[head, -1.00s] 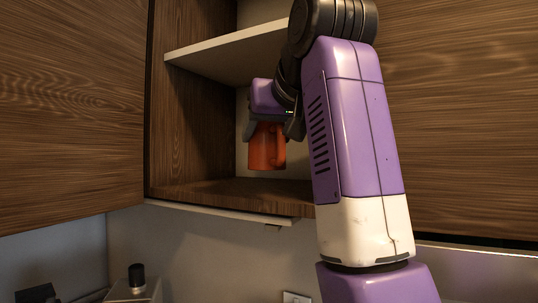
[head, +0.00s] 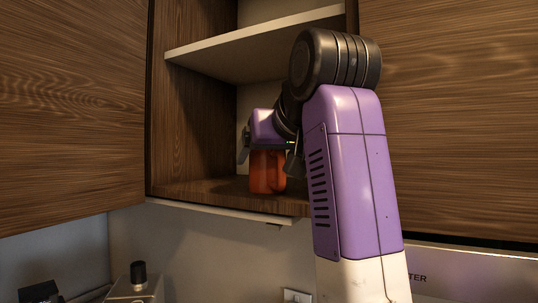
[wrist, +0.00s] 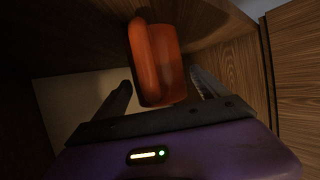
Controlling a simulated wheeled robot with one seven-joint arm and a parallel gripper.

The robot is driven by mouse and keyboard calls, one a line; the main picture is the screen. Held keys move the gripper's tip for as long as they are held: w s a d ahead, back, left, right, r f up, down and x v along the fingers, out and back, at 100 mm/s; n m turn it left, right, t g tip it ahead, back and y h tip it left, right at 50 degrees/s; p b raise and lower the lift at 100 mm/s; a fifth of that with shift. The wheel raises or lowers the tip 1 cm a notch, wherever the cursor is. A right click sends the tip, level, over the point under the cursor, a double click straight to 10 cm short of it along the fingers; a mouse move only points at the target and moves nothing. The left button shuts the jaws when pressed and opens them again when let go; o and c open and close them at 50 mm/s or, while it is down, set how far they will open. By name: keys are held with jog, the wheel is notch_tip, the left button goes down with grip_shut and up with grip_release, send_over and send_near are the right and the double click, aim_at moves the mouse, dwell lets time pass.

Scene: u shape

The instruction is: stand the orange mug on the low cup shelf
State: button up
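The orange mug (head: 268,173) is upright on the wooden floor of the open cabinet bay, the low cup shelf (head: 215,194). My gripper (head: 268,160) is above and around it, with its fingers spread to either side. In the wrist view the mug (wrist: 170,62) lies between the two fingers of my gripper (wrist: 160,80), its handle toward the left finger. Narrow gaps show between the fingers and the mug, so my gripper looks open. My arm hides the right part of the shelf.
A pale upper shelf board (head: 225,50) runs above my gripper. A wooden cabinet door (head: 70,110) is at the left and another wooden front (head: 450,130) at the right. The shelf floor left of the mug is clear.

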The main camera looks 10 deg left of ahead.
jog(key=shift+r, duration=0.15)
jog(key=b+v, duration=0.3)
jog(key=v, duration=0.4)
jog(key=shift+s+r, duration=0.15)
jog(key=shift+s, duration=0.05)
jog(key=shift+s, duration=0.1)
dwell(0.3)
